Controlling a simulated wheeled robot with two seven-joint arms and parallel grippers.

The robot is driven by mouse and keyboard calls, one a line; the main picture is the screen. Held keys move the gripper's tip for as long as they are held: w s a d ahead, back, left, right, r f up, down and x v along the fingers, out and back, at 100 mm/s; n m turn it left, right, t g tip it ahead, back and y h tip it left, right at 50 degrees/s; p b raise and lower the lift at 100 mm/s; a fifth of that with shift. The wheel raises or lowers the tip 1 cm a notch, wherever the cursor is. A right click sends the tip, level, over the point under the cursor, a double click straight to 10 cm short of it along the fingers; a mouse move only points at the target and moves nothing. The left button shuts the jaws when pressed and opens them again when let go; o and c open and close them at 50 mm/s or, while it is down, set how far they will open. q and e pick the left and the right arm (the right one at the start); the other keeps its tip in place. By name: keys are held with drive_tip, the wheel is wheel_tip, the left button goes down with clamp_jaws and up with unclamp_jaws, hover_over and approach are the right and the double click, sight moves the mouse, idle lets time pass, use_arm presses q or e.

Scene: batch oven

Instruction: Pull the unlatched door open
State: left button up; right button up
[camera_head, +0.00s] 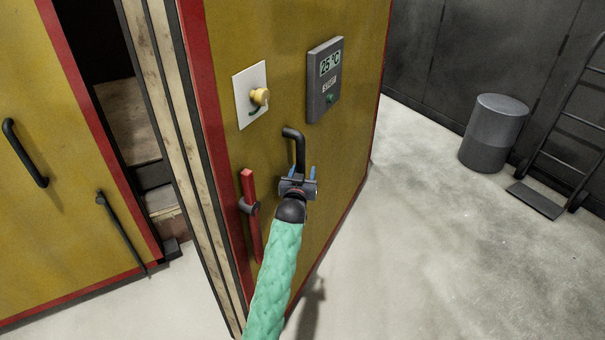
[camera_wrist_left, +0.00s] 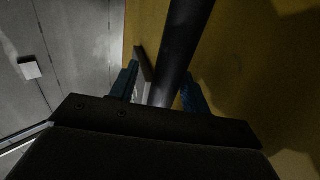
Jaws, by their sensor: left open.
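The yellow oven door (camera_head: 340,150) with red trim stands ajar, its thick layered edge facing left with a dark gap beside it. A black handle (camera_head: 299,150) is on its face. A red latch lever (camera_head: 251,215) stands nearly upright left of the handle. My left gripper (camera_head: 299,178), on a green-sleeved arm, is at the handle's lower part. Its blue-tipped jaws are open, one on each side of the bar. In the left wrist view the handle bar (camera_wrist_left: 184,45) runs between the open fingers (camera_wrist_left: 162,90); contact cannot be told. My right gripper is out of view.
Another yellow panel (camera_head: 60,200) with black handles is at the left. A control box (camera_head: 325,80) and a yellow knob (camera_head: 260,96) are on the door. A grey bin (camera_head: 493,133) and a black hand truck (camera_head: 570,130) stand at the right. The floor between is clear.

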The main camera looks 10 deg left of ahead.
use_arm(q)
drive_tip(key=s+b, duration=0.3)
drive_tip(key=s, duration=0.4)
drive_tip(key=shift+s, duration=0.4)
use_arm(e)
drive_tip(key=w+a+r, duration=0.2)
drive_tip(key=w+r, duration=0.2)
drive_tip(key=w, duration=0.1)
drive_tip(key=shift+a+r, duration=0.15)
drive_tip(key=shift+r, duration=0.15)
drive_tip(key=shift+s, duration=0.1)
